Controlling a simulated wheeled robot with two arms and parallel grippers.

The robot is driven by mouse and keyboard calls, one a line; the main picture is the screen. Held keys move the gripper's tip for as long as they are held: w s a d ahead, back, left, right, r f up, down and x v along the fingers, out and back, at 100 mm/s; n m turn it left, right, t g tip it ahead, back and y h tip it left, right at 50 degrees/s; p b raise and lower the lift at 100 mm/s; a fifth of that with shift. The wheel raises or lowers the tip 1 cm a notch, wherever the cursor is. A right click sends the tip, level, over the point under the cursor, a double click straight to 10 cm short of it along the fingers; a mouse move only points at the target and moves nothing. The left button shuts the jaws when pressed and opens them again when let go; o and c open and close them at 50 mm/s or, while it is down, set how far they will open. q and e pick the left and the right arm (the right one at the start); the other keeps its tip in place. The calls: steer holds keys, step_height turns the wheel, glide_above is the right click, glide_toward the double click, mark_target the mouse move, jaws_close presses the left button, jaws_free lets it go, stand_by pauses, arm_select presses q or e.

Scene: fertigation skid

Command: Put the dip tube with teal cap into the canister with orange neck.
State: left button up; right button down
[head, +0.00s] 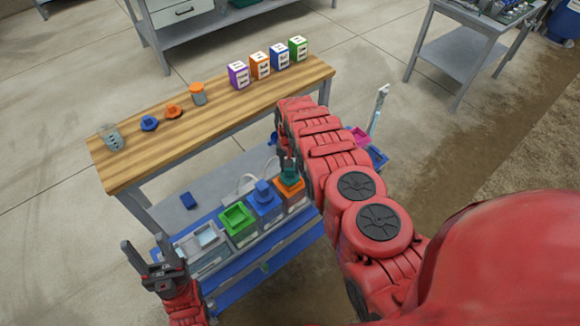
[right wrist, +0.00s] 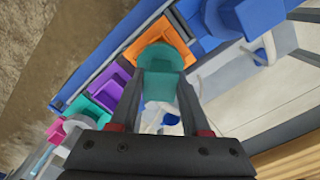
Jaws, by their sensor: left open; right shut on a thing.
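The dip tube's teal cap (head: 289,175) shows just over the orange neck of the canister (head: 291,188) in the head view. My right gripper (head: 287,160) is shut on this cap. In the right wrist view the teal cap (right wrist: 161,87) sits between the fingers, with its round flange over the square orange neck (right wrist: 133,54). The tube below the cap is hidden, and I cannot tell whether the flange touches the neck. My left gripper (head: 143,242) is open and empty at the lower left.
In the row, a blue-capped canister (head: 264,203), a green-necked one (head: 237,219) and a white one (head: 201,240) stand left of the orange neck. Purple (right wrist: 107,94) and green (right wrist: 84,117) necks lie on its other side. The wooden bench (head: 180,135) behind holds several blocks and caps.

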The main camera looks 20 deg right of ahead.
steer(key=shift+c, duration=1.4)
jaws_free()
step_height(320, 180, up, 17)
steer(key=p, duration=0.3)
steer(key=shift+r+p, duration=0.2)
steer(key=shift+p, duration=0.15)
